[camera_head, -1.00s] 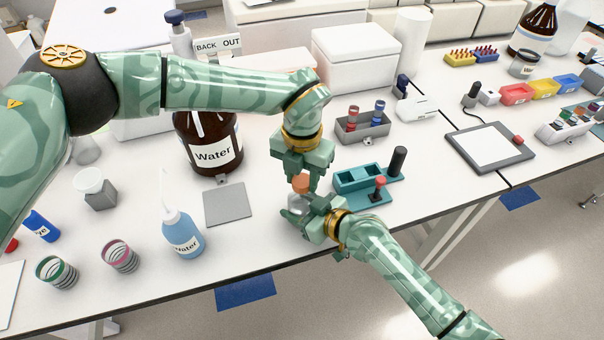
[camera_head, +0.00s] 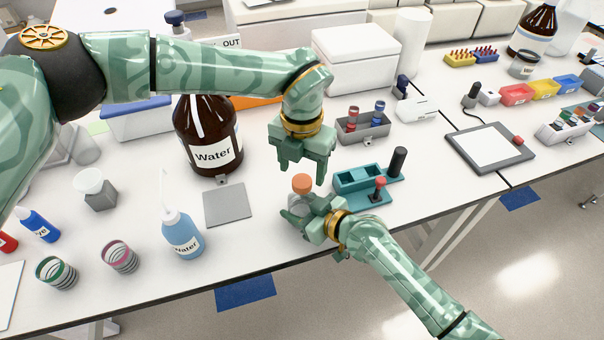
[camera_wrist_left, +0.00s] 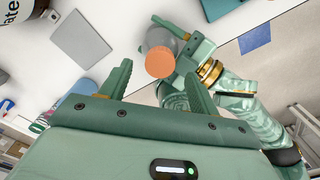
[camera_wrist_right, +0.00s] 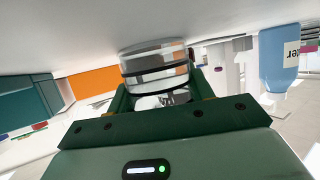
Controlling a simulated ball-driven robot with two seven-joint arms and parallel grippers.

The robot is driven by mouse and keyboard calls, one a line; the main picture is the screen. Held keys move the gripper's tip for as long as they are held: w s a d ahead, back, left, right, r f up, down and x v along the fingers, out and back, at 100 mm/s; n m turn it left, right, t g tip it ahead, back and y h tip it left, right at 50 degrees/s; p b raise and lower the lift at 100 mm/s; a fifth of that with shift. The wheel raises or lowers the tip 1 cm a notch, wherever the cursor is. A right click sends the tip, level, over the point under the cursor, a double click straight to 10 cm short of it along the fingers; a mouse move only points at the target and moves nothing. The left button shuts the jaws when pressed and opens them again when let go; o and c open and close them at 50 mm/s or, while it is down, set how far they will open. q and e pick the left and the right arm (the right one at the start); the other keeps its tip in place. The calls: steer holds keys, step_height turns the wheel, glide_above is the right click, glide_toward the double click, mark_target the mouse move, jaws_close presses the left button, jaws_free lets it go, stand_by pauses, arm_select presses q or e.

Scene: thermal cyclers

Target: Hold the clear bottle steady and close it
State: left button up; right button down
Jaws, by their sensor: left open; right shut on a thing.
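The clear bottle (camera_head: 299,204) stands near the table's front edge, with an orange cap (camera_head: 302,183) on its top. My right gripper (camera_head: 302,216) is shut around its body from the right; the clear body also shows between the fingers in the right wrist view (camera_wrist_right: 155,67). My left gripper (camera_head: 301,174) is above and behind the bottle, fingers pointing down, open and empty. In the left wrist view the orange cap (camera_wrist_left: 160,62) lies beyond and between the open fingers, apart from them. Whether the cap is fully screwed down cannot be told.
A teal rack (camera_head: 362,182) with a dark post stands just right of the bottle. A grey plate (camera_head: 227,204), a blue wash bottle (camera_head: 182,236) and a big brown Water bottle (camera_head: 208,140) are to the left. A grey tube box (camera_head: 362,128) stands behind.

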arm_select(q)
step_height(320, 180, up, 9)
steer(key=shift+f, duration=0.1)
arm_select(e)
steer(key=c, duration=0.5)
jaws_free()
steer(key=shift+s+d+r, duration=0.2)
steer(key=shift+s+d, duration=0.05)
steer(key=shift+d, duration=0.1)
arm_select(q)
steer(key=shift+s+r+p, duration=0.1)
steer(key=shift+r+p, duration=1.5)
steer(key=shift+r, duration=0.3)
arm_select(e)
steer(key=v, duration=1.5)
steer(key=shift+r, duration=0.15)
steer(key=shift+d, duration=0.1)
